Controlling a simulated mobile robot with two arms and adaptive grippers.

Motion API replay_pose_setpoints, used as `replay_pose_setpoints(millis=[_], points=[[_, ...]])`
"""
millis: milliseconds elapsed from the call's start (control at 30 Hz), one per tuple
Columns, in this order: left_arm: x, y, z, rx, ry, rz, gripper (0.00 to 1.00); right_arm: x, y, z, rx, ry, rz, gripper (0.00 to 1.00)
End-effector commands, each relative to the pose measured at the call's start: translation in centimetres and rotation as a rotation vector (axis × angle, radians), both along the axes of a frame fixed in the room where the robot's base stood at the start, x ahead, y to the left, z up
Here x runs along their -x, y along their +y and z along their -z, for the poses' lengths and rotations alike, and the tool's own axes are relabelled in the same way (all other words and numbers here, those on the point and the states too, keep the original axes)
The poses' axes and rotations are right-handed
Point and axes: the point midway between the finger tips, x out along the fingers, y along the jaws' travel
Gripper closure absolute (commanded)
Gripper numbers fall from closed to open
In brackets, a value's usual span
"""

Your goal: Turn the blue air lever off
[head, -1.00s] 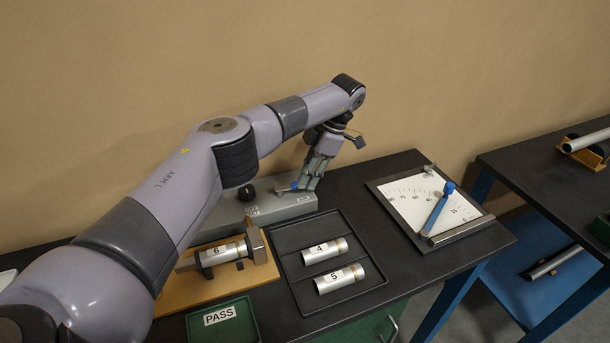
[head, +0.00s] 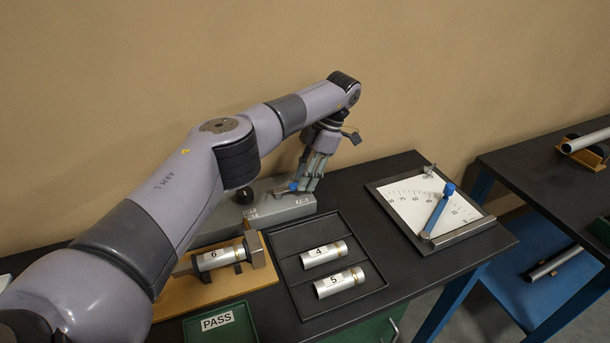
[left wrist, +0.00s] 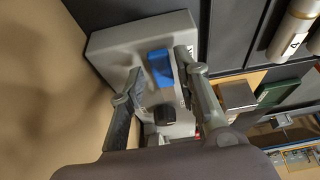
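The blue air lever (left wrist: 160,68) sits on a grey control box (left wrist: 112,45) beside a black knob (left wrist: 165,115). In the head view the box (head: 285,207) stands against the back wall, and only a small blue bit of the lever (head: 292,186) shows beside my fingers. My left gripper (head: 306,187) reaches down over the right part of the box. In the left wrist view its fingers (left wrist: 159,60) are apart, one on each side of the lever, with gaps visible. Whether the fingertips touch the box is unclear. My right gripper is out of view.
A black tray (head: 310,297) with tubes 4 and 5 lies in front of the box. Tube 6 (head: 213,258) rests on a wooden stand, near a green PASS tray (head: 240,325). A gauge board (head: 405,203) with its own blue pointer is at right.

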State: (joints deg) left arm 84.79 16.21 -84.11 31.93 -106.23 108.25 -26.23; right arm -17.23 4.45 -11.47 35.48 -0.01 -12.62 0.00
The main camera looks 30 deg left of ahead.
Motion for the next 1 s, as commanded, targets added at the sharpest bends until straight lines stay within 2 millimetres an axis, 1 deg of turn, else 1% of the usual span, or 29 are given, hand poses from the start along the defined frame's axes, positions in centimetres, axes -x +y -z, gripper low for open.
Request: replay_pose_setpoints(millis=[100, 300, 367, 467, 567, 800, 900, 1000], points=[[0.0, 0.0, 0.0, 0.000, 0.002, 0.001, 0.62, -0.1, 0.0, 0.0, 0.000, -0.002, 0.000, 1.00], [0.1, 0.0, 0.1, 0.000, 0.003, 0.002, 0.62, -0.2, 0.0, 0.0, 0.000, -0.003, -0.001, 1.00], [0.1, 0.0, 0.0, 0.000, 0.003, 0.002, 0.62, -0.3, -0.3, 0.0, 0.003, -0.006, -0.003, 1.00], [0.0, 0.0, -0.6, 0.000, 0.001, 0.002, 0.62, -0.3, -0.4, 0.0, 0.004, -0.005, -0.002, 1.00], [0.0, 0.0, -2.0, 0.001, 0.000, 0.002, 0.62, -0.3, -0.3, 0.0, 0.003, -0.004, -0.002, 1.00], [0.0, 0.0, -6.9, 0.000, -0.001, 0.001, 0.62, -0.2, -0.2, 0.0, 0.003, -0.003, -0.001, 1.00], [0.0, 0.0, -8.4, -0.001, 0.000, 0.003, 0.62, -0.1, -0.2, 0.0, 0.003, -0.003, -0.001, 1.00], [0.0, 0.0, -9.3, -0.002, 0.001, 0.002, 0.62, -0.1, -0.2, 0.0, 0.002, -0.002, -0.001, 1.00]])
